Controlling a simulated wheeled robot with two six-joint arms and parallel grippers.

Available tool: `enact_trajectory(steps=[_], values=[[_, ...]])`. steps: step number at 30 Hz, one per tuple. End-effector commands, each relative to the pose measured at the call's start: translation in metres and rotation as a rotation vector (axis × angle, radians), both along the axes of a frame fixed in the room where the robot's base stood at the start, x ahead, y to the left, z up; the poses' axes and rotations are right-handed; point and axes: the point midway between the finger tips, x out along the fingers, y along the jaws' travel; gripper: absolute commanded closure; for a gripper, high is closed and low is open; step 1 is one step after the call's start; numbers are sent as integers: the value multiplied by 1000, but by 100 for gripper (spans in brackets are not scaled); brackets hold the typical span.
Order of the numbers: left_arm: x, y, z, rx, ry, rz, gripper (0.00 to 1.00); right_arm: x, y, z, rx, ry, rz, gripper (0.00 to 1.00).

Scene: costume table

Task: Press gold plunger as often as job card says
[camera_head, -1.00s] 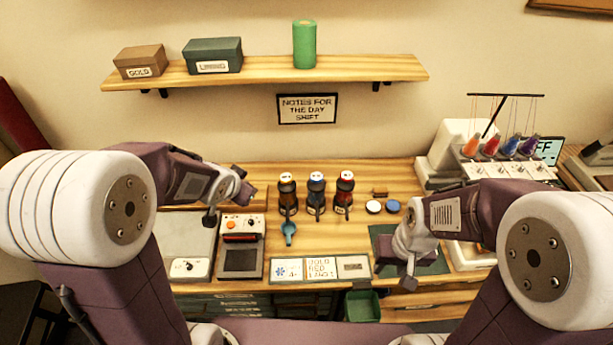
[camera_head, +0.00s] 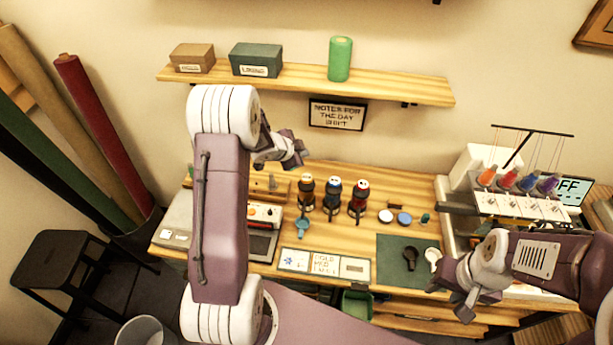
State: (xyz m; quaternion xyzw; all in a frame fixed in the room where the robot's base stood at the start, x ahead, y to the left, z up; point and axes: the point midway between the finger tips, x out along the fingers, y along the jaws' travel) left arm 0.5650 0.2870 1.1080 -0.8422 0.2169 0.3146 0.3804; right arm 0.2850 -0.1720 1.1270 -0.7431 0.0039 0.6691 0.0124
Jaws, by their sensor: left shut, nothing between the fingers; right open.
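Three dark pump bottles stand upright in a row on the table: a left one (camera_head: 306,192), a middle one with a bluish body (camera_head: 332,196) and a right one with a reddish top (camera_head: 358,198). I cannot tell which has the gold plunger. Cards lie along the front edge; the middle card (camera_head: 325,263) has lettering too small to read surely, and the left card (camera_head: 294,259) bears a blue mark. My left gripper (camera_head: 300,150) is shut and empty, above and behind the left bottle in the picture. My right gripper (camera_head: 448,302) is open and empty at the table's front right.
A dark green mat (camera_head: 395,247) holds a black and a white spoon-like piece. A blue scoop-like piece (camera_head: 302,227) and two round lids (camera_head: 404,218) lie near the bottles. A control box (camera_head: 263,216) is partly behind my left arm. A thread machine (camera_head: 520,205) stands right; a shelf (camera_head: 300,79) hangs above.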

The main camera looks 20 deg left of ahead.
Motion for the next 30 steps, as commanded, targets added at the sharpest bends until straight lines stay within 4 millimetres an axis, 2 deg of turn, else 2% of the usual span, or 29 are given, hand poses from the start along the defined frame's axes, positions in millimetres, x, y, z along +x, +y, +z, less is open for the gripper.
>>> enact_trajectory(steps=[8, 21, 25, 30], values=[[0, -1, -14, 0, 0, 0, 100, 0, 0, -14, 0, 0, 0, 59], [0, -1, -74, 0, 0, 0, 100, 0, -1, -77, 0, 0, 0, 59], [0, -1, -86, 0, 0, 0, 100, 0, -1, -87, 0, 0, 0, 59], [0, -1, -88, 1, 0, -1, 100, 0, -1, -89, 0, 0, 0, 59]])
